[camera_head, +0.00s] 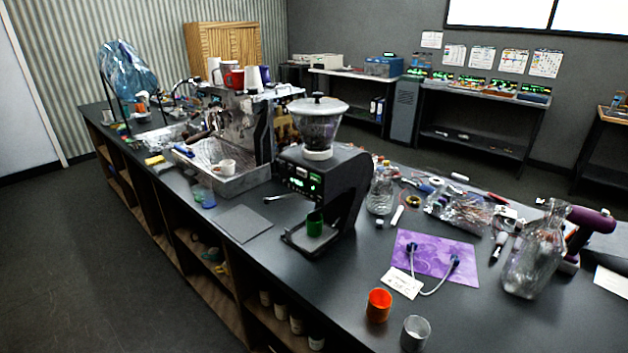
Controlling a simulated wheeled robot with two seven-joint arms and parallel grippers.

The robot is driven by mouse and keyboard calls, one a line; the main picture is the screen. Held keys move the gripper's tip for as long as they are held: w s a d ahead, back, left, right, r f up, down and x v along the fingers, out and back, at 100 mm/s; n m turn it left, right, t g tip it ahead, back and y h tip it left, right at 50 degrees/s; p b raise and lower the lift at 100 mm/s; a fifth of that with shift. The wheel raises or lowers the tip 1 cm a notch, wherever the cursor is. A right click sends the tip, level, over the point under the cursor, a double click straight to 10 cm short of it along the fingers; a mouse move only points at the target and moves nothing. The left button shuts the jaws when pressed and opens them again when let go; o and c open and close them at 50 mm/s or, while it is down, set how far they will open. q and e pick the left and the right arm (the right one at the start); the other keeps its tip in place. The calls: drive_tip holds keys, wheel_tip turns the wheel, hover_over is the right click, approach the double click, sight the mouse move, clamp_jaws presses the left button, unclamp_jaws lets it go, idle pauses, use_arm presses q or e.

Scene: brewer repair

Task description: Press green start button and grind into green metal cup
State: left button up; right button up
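The black grinder (340,185) stands on the dark counter with a clear hopper (319,122) of dark contents on top. Its front panel (304,180) shows small lit green marks; I cannot tell which one is the start button. The green metal cup (315,223) stands upright on the grinder's base tray (299,240), below the front panel. Whether anything is inside the cup is too small to tell. Neither of my grippers shows in the head view.
An orange cup (379,305) and a silver cup (415,333) stand near the counter's front edge. A purple mat (434,257) with a cable lies right of the grinder. An espresso machine (240,140) stands left. A flat grey pad (241,223) lies before the grinder.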

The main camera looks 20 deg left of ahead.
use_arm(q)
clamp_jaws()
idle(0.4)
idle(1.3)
